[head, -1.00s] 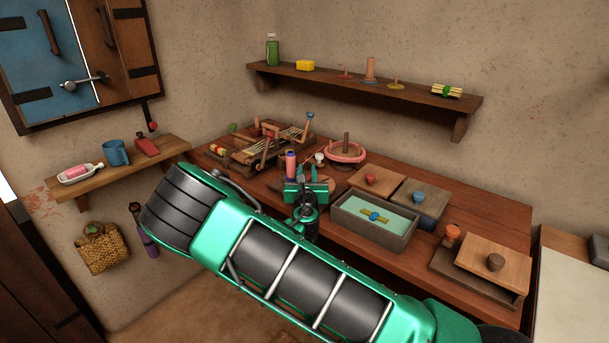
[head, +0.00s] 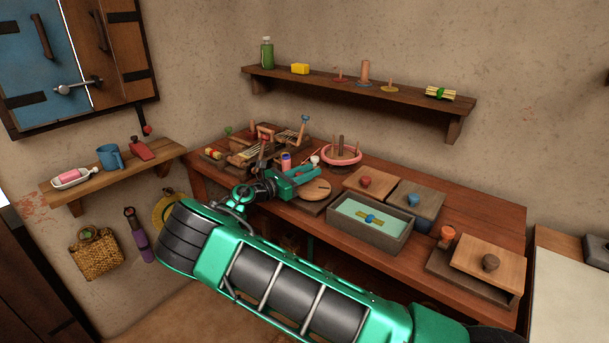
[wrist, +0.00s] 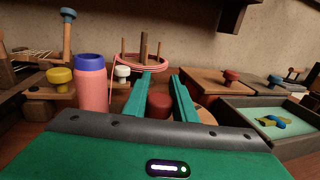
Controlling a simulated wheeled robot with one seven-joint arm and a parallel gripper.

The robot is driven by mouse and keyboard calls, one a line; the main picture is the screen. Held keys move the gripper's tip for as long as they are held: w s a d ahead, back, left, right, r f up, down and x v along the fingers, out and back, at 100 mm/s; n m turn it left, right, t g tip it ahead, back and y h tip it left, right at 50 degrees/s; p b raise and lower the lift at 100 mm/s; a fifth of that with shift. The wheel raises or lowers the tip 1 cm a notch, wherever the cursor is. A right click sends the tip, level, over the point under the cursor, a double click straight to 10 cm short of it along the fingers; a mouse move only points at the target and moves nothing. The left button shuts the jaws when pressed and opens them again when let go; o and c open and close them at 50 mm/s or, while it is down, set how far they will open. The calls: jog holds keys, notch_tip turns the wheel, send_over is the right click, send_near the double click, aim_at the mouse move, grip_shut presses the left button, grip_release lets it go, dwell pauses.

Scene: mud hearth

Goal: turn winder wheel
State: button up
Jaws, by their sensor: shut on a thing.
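A round tan wooden disc (head: 312,190), which looks like the winder wheel, lies on a dark base at the front of the workbench. Part of it shows in the wrist view (wrist: 207,117). A dark red knob (wrist: 159,106) stands between my two green fingers in the wrist view, beside the disc's visible edge. My gripper (head: 317,175) comes in low from the left over the disc and is shut on this knob; it also shows in the wrist view (wrist: 160,82).
A pink-and-blue bottle (wrist: 91,82) stands close left of the fingers. A pink thread ring with pegs (head: 341,153) is behind. A grey tray with pale green inside (head: 392,243) and lidded boxes (head: 368,188) are to the right. A wooden loom-like frame (head: 262,143) is back left.

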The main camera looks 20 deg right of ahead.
jog(key=shift+d+m+g+h, duration=0.2)
jog(key=shift+m+g+h, duration=0.1)
jog(key=shift+m+g, duration=0.5)
jog(key=shift+d+m+g+h, duration=0.25)
jog(key=shift+m+g, duration=0.25)
jog(key=shift+g, duration=0.6)
jog(key=o, duration=1)
jog(key=shift+o, duration=0.2)
jog(key=a, duration=0.3)
jog(key=s+a, duration=0.1)
jog(key=a, duration=0.6)
jog(key=shift+s+a+f, duration=0.1)
jog(key=shift+s+a, duration=0.15)
jog(key=shift+a, duration=0.1)
